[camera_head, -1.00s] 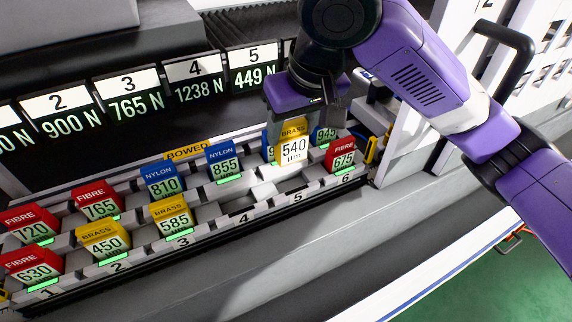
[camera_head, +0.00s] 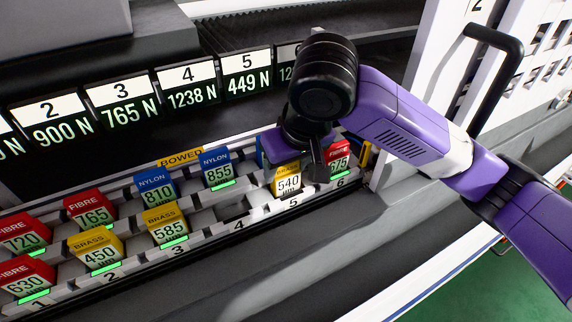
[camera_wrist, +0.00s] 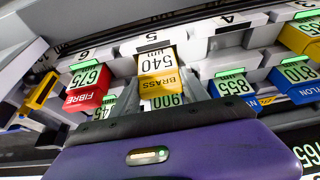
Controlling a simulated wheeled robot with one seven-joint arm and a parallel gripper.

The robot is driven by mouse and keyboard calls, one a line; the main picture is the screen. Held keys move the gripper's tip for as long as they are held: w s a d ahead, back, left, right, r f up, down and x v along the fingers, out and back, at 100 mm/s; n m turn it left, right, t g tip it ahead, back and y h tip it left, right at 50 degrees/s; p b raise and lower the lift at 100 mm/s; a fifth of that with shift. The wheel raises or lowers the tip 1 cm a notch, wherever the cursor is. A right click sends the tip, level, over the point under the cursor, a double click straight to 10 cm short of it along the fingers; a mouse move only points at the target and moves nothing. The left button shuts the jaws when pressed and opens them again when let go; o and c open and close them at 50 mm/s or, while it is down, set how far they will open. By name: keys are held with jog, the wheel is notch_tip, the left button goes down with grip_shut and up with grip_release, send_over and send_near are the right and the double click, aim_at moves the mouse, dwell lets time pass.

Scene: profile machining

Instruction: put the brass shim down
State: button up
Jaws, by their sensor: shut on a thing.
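The brass shim (camera_head: 288,180), a yellow-topped block marked 540, is at the front row's position 5. It also shows in the wrist view (camera_wrist: 158,80), upside down, at the position marked 5. My gripper (camera_head: 291,165) is shut on it, with a finger on either side in the wrist view (camera_wrist: 158,92). The shim looks upright and down at the slot; I cannot tell whether it touches the bottom. No green strip shows at its foot. The rack (camera_head: 240,228) holds it and other shims. My gripper hides part of the back row behind it.
A red 675 shim (camera_head: 338,160) stands close at the right, at position 6. A blue 855 shim (camera_head: 217,168) stands in the back row to the left. Front position 4 (camera_head: 236,211) is empty. Force displays (camera_head: 188,85) stand behind the rack. A black handle (camera_head: 497,75) is at the right.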

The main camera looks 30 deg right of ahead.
jog(key=o, duration=1.6)
jog(key=p+v, duration=0.1)
jog(key=v, duration=1.1)
jog(key=shift+r, duration=0.15)
